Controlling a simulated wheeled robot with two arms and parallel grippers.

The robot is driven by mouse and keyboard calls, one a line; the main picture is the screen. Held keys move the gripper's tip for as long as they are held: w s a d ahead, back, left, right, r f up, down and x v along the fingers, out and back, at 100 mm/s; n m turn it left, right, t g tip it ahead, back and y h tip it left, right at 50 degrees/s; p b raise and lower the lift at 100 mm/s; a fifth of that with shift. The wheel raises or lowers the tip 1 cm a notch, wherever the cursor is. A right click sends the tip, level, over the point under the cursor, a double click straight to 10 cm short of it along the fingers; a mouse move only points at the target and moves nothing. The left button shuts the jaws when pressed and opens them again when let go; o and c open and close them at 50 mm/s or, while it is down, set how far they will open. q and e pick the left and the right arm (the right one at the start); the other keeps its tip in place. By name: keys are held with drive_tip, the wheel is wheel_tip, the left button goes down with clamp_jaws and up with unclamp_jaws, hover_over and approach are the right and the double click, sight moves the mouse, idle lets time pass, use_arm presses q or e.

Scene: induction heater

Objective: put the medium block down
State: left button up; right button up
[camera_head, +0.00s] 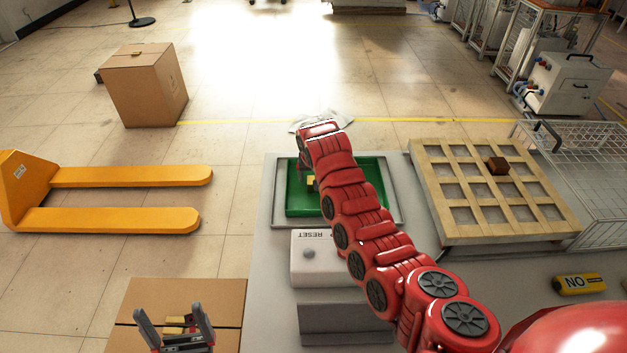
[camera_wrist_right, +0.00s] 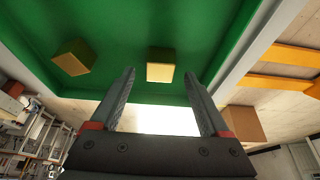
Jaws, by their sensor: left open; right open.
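My right arm reaches over the green tray (camera_head: 372,180), and its forearm hides much of the tray. In the right wrist view my right gripper (camera_wrist_right: 160,78) is open, with nothing between its fingers. A yellow block (camera_wrist_right: 160,66) rests on the green surface just beyond the fingertips, apart from them. A second, darker yellow block (camera_wrist_right: 73,58) lies to its left. One yellow block (camera_head: 311,184) shows beside the arm in the head view. I cannot tell which block is the medium one. My left gripper (camera_head: 174,313) is open above a cardboard box (camera_head: 226,305).
A wooden grid rack (camera_head: 450,228) with a dark brown block (camera_head: 497,166) stands right of the tray. A RESET button box (camera_head: 308,270) sits in front of the tray.

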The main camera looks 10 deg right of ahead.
drive_tip(key=b+v, duration=0.1)
drive_tip(key=v, duration=0.7)
drive_tip(key=shift+r, duration=0.35)
drive_tip(key=shift+s, duration=0.1)
drive_tip(key=shift+a, duration=0.1)
